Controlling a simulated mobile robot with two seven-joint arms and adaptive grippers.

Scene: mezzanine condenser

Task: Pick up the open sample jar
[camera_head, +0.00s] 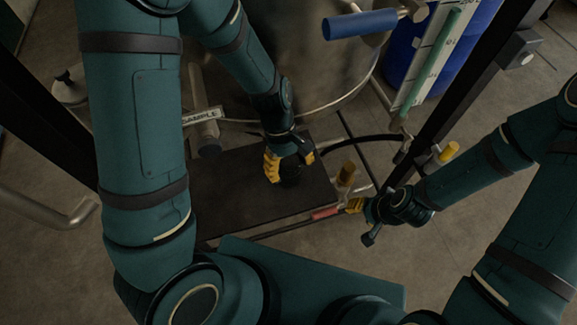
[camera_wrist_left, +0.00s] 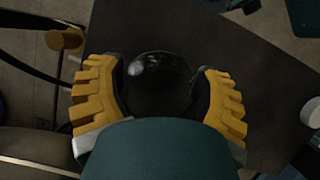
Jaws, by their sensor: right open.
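The sample jar (camera_head: 291,173) is a dark, glossy round shape over the dark tabletop, partly hidden by my left gripper. In the left wrist view the jar (camera_wrist_left: 160,82) sits between the yellow fingers of my left gripper (camera_wrist_left: 160,95), with the dark pads against both its sides. My left gripper (camera_head: 289,164) also shows in the head view, shut around the jar. I cannot tell whether the jar rests on the table or is slightly raised. My right gripper (camera_head: 356,205) is open, off the table's right corner, close to a red-pink piece on a rod.
The dark table (camera_head: 235,190) is mostly bare left of the jar. A white round object (camera_wrist_left: 311,112) lies at the right edge of the wrist view. A steel vessel (camera_head: 300,65) with a blue handle (camera_head: 360,23) stands behind. A yellow-brown knob (camera_head: 347,173) and black posts stand to the right.

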